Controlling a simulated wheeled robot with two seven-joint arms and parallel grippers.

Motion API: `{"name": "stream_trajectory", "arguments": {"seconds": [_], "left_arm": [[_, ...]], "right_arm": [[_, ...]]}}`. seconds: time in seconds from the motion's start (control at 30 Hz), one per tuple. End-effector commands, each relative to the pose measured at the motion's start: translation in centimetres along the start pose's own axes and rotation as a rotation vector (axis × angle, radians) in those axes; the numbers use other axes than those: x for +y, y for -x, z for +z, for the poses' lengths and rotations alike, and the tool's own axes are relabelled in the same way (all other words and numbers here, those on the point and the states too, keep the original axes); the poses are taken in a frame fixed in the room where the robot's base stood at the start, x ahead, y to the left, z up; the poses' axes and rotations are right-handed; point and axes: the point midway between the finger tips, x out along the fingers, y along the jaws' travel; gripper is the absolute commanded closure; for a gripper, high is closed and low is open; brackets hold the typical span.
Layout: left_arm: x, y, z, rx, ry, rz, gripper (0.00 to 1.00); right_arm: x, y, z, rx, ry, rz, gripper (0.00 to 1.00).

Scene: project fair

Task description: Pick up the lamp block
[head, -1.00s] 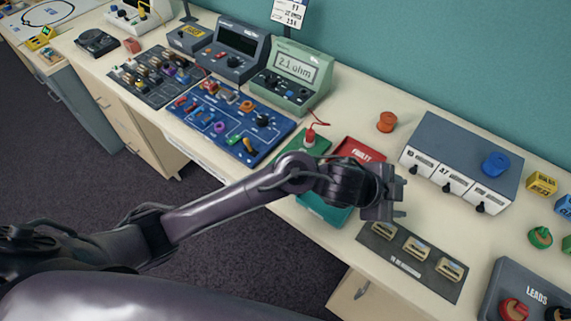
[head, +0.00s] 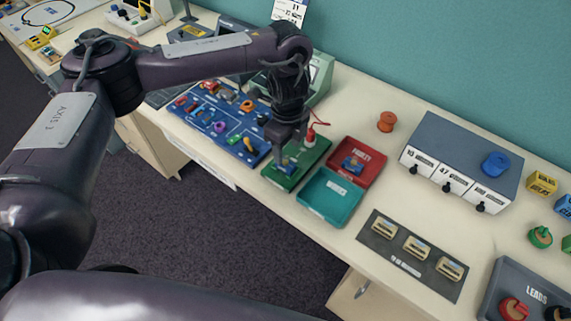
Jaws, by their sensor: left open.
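Another small blue block (head: 352,163) lies in the red tray marked FAULTY (head: 372,152). My right gripper is not in view.
An empty teal tray (head: 330,196) stands right of the green board. A red plug (head: 310,134) stands at the green board's back. The blue pegboard (head: 197,117) holds several parts. A grey unit (head: 452,140) and a dark panel (head: 395,258) are to the right.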

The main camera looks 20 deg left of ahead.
Motion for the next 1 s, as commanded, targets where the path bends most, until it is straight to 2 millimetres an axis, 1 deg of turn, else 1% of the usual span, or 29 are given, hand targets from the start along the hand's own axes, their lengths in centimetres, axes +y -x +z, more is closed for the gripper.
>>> {"name": "stream_trajectory", "arguments": {"seconds": [0.03,0.17,0.23,0.33,0.43,0.53,0.73,0.77,1.0], "left_arm": [[0.1,-0.8,-0.1,0.002,0.001,0.002,0.47],[0.1,-1.9,-0.1,0.003,0.0,0.001,0.47],[0.3,-2.9,-0.1,0.003,0.001,0.002,0.47],[0.5,-4.4,0.0,0.004,0.001,0.003,0.47],[0.3,-5.4,0.1,0.001,-0.001,0.001,0.47],[0.3,-6.1,0.0,0.001,-0.002,-0.001,0.47],[0.2,-6.3,0.0,0.001,-0.003,-0.003,0.47],[0.2,-6.3,0.0,0.001,-0.003,-0.003,0.49],[0.2,-6.2,0.0,0.001,-0.002,-0.003,0.8]], "right_arm": [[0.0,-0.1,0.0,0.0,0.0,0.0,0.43],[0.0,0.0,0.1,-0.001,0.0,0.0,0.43],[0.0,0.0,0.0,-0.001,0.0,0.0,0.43],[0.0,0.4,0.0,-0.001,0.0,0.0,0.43],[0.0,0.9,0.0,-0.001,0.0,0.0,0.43],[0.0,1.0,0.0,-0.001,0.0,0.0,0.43],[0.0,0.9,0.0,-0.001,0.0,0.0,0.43],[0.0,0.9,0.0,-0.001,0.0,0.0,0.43],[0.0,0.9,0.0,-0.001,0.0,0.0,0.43]]}}
